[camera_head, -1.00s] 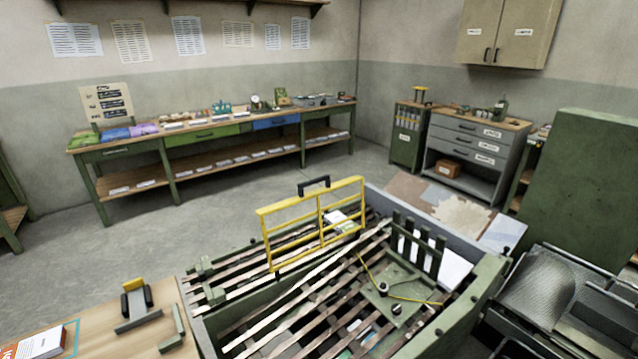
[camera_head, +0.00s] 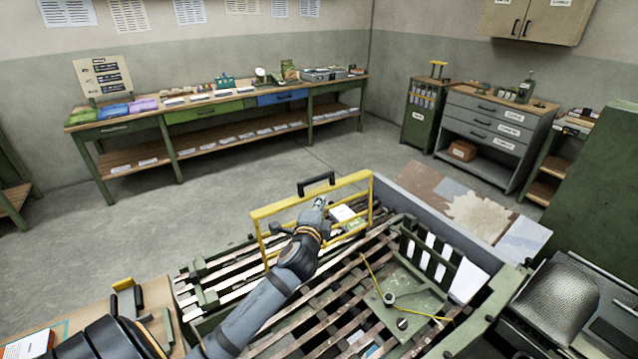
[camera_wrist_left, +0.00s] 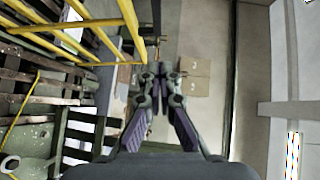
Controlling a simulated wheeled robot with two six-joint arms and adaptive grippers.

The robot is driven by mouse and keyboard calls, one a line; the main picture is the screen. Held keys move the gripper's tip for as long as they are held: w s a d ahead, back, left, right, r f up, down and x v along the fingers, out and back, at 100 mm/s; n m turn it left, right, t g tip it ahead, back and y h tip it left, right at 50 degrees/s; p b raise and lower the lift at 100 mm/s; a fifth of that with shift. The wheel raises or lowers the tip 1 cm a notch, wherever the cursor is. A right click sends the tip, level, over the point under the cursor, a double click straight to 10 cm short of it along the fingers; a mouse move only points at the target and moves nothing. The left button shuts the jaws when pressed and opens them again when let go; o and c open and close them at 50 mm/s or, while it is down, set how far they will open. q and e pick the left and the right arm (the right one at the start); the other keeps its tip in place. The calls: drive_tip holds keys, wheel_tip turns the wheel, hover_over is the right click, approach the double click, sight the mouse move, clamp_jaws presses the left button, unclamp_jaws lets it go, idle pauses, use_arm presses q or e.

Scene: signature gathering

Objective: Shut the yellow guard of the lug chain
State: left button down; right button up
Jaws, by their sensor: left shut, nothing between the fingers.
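The yellow guard (camera_head: 350,180) is a barred frame standing upright above the slatted chain bed (camera_head: 345,305), with a black handle (camera_head: 317,183) on its top rail. Its yellow bars also show at upper left in the left wrist view (camera_wrist_left: 130,20). My left arm reaches across the bed, and my left gripper (camera_head: 320,203) overlaps the guard just below the handle in the head view. The left wrist view shows the left fingers (camera_wrist_left: 158,70) together and empty, to the right of the yellow bars. Whether they touch the guard is unclear. My right gripper is not in view.
A wooden table (camera_head: 75,335) stands at front left. A grey machine (camera_head: 555,300) is at right. The floor behind the guard is clear up to the long workbench (camera_head: 120,126).

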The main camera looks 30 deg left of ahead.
use_arm(q)
drive_tip(key=p, duration=0.2)
approach(322, 178)
drive_tip(key=w+d, duration=0.2)
drive_tip(key=w, duration=0.1)
drive_tip(key=a, duration=0.1)
drive_tip(key=w+a, duration=0.1)
drive_tip(key=a, duration=0.1)
drive_tip(key=shift+w+a, duration=0.2)
drive_tip(key=shift+w, duration=0.2)
drive_tip(key=shift+w+a+f, duration=0.15)
drive_tip(key=shift+a+f, duration=0.05)
drive_tip(key=shift+a, duration=0.2)
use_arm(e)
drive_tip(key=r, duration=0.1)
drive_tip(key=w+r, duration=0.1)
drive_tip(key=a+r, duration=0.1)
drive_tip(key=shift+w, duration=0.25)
use_arm(q)
drive_tip(key=shift+p, duration=0.3)
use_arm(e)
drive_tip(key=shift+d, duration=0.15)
